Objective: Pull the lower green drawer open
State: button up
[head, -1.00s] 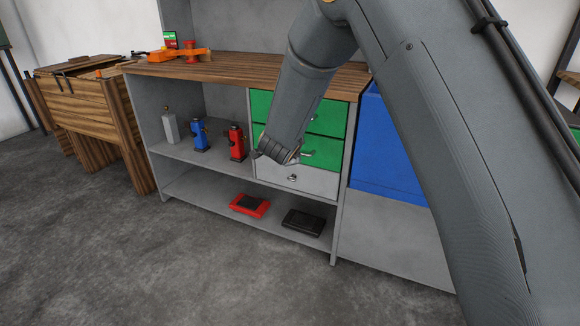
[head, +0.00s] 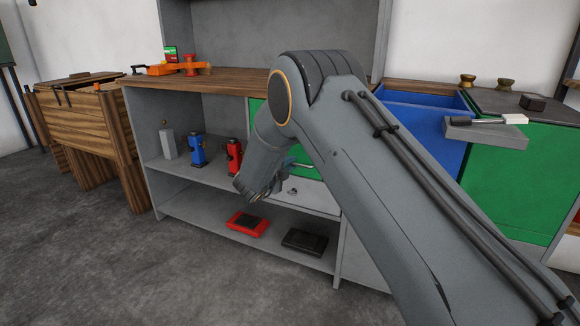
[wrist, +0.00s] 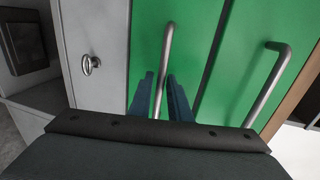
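The lower green drawer (wrist: 147,35) fills the middle of the wrist view, which is turned sideways. Its silver bar handle (wrist: 166,50) runs between the two blue fingers of my gripper (wrist: 160,80). The fingers stand on either side of the bar with a visible gap, so my gripper looks open around it. In the head view my arm hides most of the green drawers, and only a little of my gripper (head: 287,163) shows beside the handle (head: 304,166). The drawer looks closed. The upper green drawer (wrist: 250,25) has its own bar handle (wrist: 268,85).
A grey drawer (head: 315,196) with a ring knob (wrist: 90,65) lies just below. A red box (head: 247,224) and a black box (head: 304,242) lie on the bottom shelf. Red and blue figures stand left on the middle shelf. A blue compartment (head: 425,125) is to the right.

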jog(key=shift+w+d, duration=0.1)
jog(key=shift+w, duration=0.2)
